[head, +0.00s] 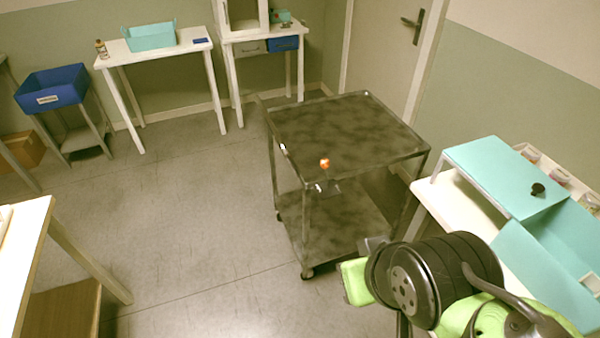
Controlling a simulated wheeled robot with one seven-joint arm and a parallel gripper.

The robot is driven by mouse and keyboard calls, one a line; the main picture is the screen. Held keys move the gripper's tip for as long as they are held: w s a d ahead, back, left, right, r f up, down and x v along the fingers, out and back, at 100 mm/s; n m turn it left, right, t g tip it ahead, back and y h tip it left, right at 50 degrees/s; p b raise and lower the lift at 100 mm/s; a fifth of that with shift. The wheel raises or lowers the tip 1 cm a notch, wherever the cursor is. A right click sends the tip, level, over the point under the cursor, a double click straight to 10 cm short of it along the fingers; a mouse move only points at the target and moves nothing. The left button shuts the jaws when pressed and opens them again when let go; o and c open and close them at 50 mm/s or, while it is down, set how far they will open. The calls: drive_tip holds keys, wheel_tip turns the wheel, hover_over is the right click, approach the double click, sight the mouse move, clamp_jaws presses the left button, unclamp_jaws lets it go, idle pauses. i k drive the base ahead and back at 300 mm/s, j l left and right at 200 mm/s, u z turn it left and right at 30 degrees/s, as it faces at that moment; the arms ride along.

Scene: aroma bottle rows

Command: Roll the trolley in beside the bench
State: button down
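The trolley (350,127) is a dark grey, mottled two-shelf cart on small casters, standing upright on the open floor in the middle of the head view. My black and green arm fills the lower right and hides part of this bench. My gripper's fingers do not show.
Another white table (20,250) stands at the near left. A white table (187,42) with a teal bin (149,38) stands at the back, beside a blue crate (52,88) on a stand. A door (390,45) is behind the trolley. Floor left of the trolley is clear.

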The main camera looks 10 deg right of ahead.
sight(355, 131)
drive_tip(key=i+j+u, duration=0.1)
drive_tip(key=i+u, duration=0.2)
drive_tip(key=u, duration=0.15)
drive_tip(key=i+u, duration=0.65)
drive_tip(key=u, duration=0.2)
drive_tip(key=i+l+u, duration=0.2)
drive_tip(key=u, duration=0.25)
drive_tip(key=i+l, duration=0.05)
drive_tip(key=i, duration=0.05)
